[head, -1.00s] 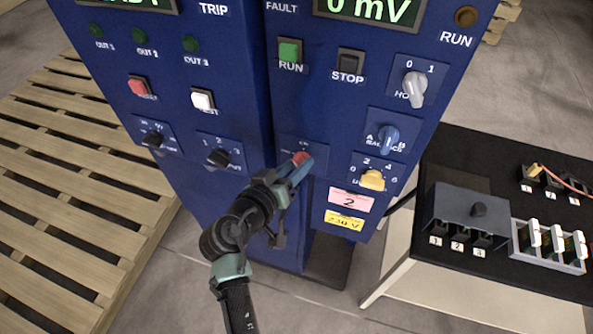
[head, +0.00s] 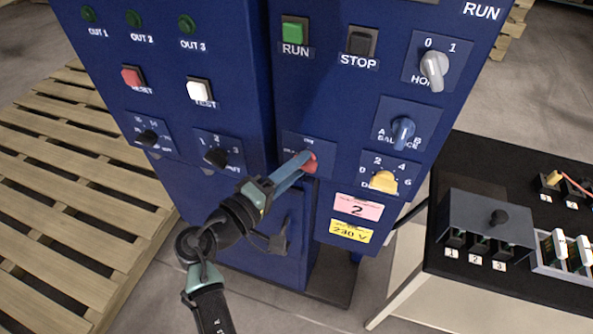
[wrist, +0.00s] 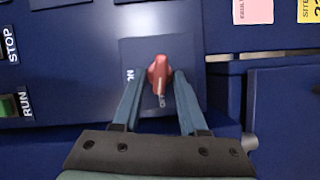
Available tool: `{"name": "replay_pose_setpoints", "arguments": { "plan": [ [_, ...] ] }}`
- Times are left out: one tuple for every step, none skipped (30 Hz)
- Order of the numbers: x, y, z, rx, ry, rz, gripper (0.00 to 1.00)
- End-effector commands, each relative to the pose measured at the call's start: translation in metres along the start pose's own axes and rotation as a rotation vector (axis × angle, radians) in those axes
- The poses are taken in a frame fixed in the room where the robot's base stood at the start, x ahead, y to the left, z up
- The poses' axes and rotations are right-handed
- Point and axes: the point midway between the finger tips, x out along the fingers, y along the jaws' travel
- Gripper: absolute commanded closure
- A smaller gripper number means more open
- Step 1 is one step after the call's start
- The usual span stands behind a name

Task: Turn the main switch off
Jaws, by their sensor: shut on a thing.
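The main switch is a red knob (head: 310,163) on a blue plate (head: 325,147) low on the right blue cabinet. In the wrist view the red knob (wrist: 159,74) sits between the two blue fingers. My gripper (head: 304,160) is shut on the knob, with a finger on each side of it. An "ON" label shows at the left of the plate in the wrist view, which is the upper side in the head view. The knob's narrow grey end points down in the wrist view, across from the direction of that label. The fingers partly hide the plate's other lettering.
A yellow selector (head: 383,181), a blue selector (head: 403,131) and a grey selector (head: 434,68) are to the right. Green RUN (head: 295,31) and black STOP (head: 361,41) buttons are above. A black bench (head: 470,165) stands right, a wooden pallet (head: 70,190) left.

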Motion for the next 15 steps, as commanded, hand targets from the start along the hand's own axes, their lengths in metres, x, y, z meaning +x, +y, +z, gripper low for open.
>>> {"name": "replay_pose_setpoints", "arguments": {
  "plan": [
    [-0.0001, -0.0031, 0.0001, -0.028, 0.001, 0.011, 1.00],
    [-0.0001, -0.0031, 0.0001, -0.045, 0.001, 0.018, 1.00],
    [-0.0001, -0.0031, 0.0001, -0.066, 0.001, 0.027, 1.00],
    [0.0000, -0.0033, 0.0002, -0.079, 0.000, 0.032, 1.00],
    [0.0000, -0.0034, 0.0003, -0.093, 0.000, 0.037, 1.00],
    [0.0001, -0.0033, 0.0003, -0.109, 0.000, 0.044, 1.00],
    [0.0001, -0.0032, 0.0004, -0.120, 0.000, 0.049, 1.00],
    [0.0002, -0.0031, 0.0004, -0.129, 0.000, 0.053, 1.00],
    [0.0002, -0.0032, 0.0004, -0.141, 0.000, 0.057, 1.00],
    [0.0002, -0.0032, 0.0004, -0.149, 0.000, 0.060, 1.00],
    [0.0002, -0.0031, 0.0004, -0.155, 0.000, 0.063, 1.00],
    [0.0001, -0.0030, 0.0003, -0.162, 0.000, 0.066, 1.00],
    [0.0001, -0.0029, 0.0003, -0.166, 0.000, 0.068, 1.00],
    [0.0001, -0.0029, 0.0003, -0.170, 0.000, 0.070, 1.00],
    [0.0000, -0.0027, 0.0002, -0.175, 0.001, 0.072, 1.00]
  ]
}}
